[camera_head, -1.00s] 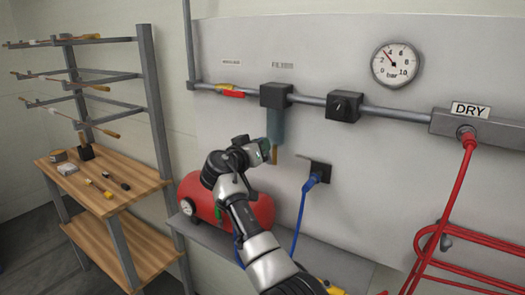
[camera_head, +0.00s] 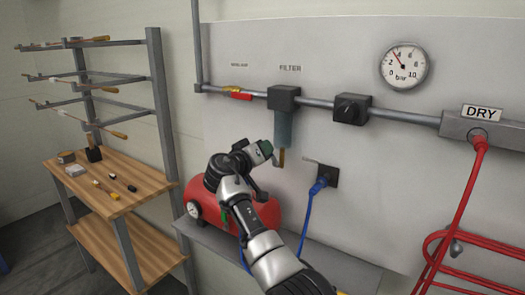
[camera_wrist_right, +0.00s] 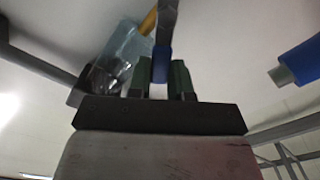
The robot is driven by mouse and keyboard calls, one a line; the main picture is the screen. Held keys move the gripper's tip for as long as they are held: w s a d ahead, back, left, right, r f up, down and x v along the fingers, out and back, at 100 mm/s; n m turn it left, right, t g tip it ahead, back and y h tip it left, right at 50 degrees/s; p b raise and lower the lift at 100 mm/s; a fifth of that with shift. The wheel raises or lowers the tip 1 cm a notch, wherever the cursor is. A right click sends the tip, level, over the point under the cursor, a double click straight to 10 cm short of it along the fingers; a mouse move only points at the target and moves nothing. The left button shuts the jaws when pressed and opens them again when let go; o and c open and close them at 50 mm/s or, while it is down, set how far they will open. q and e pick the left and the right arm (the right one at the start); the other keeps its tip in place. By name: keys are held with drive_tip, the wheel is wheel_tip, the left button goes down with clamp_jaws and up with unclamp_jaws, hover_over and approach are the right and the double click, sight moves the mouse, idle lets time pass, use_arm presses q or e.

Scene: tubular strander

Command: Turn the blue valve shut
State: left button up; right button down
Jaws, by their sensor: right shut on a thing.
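My right gripper (camera_head: 268,151) is just left of the lower end of the clear filter bowl (camera_head: 284,128), under the FILTER label. In the right wrist view its green fingers (camera_wrist_right: 162,74) are shut on the blue valve handle (camera_wrist_right: 162,66), a blue sleeve on a grey metal lever. The clear bowl (camera_wrist_right: 122,58) and a brass piece (camera_wrist_right: 149,20) show beside the lever there. In the head view the brass drain (camera_head: 282,157) hangs under the bowl, and the blue grip is hidden by the gripper. My left gripper is not in view.
A black wall plate with a blue hose (camera_head: 318,186) is right of the gripper; a red tank (camera_head: 266,207) stands below on a grey bench. Above runs a pipe with a red-handled valve (camera_head: 241,96) and a gauge (camera_head: 404,65). A rack with a wooden shelf (camera_head: 128,177) is left.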

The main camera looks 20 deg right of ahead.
drive_tip(key=c, duration=1)
unclamp_jaws()
drive_tip(key=shift+b+v, duration=1.35)
drive_tip(key=shift+v, duration=4.05)
